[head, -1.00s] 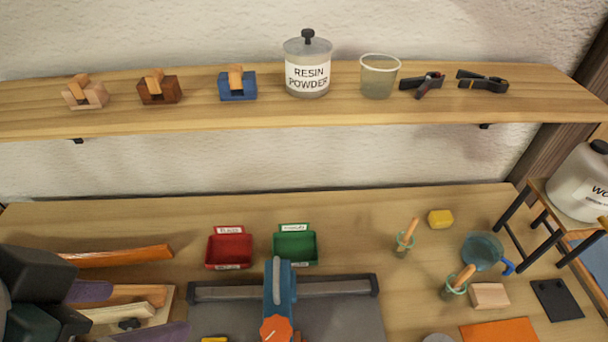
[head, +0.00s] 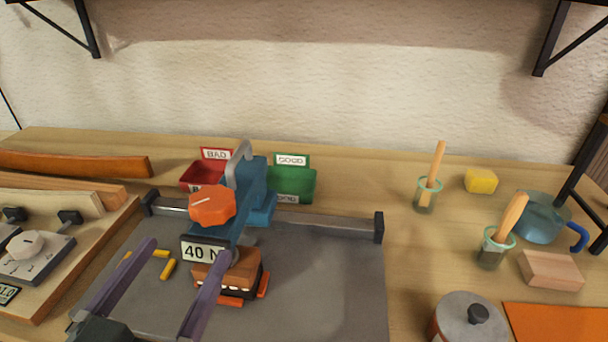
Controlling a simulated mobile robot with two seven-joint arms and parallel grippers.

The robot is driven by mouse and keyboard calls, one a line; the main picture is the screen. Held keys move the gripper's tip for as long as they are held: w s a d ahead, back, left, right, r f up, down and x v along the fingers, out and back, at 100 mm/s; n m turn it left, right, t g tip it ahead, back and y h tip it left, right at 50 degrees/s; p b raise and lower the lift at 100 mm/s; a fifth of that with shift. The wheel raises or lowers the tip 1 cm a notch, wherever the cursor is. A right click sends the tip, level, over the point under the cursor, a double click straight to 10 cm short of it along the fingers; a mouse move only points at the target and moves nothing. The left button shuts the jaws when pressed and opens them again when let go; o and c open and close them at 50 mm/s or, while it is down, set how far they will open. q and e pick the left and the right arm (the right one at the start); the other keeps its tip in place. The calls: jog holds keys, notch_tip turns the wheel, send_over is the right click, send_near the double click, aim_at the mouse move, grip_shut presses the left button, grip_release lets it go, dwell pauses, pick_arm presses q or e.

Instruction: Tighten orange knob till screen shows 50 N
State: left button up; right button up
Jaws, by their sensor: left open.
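The orange knob (head: 212,205) sits on top of a blue press (head: 240,200) with a grey handle. The screen (head: 204,252) below the knob reads 40 N. A brown wooden block (head: 232,270) with orange-red parts at its base is under the press. My left gripper (head: 184,248) comes in from the bottom edge with its two purple fingers wide apart. It is open and empty, in front of the press and lower in the picture than the knob. My right gripper is not in view.
A dial board (head: 100,245) is at left. Jars with sticks (head: 426,195), a lidded pot (head: 470,318) and an orange sheet (head: 560,320) are at right.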

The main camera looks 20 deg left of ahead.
aim_at(199, 217)
pick_arm(q)
jog(key=b+x, duration=0.2)
jog(key=x, duration=0.8)
jog(key=shift+r+b, duration=0.1)
jog(key=shift+b, duration=0.3)
jog(key=shift+c, duration=0.2)
jog(key=c, duration=1.3)
jog(key=shift+a+m+h, duration=0.1)
jog(key=shift+m+h, duration=0.4)
jog(key=shift+h, duration=0.3)
jog(key=shift+m+h+p, duration=0.3)
jog(key=shift+m+h, duration=0.5)
jog(key=shift+h, duration=0.5)
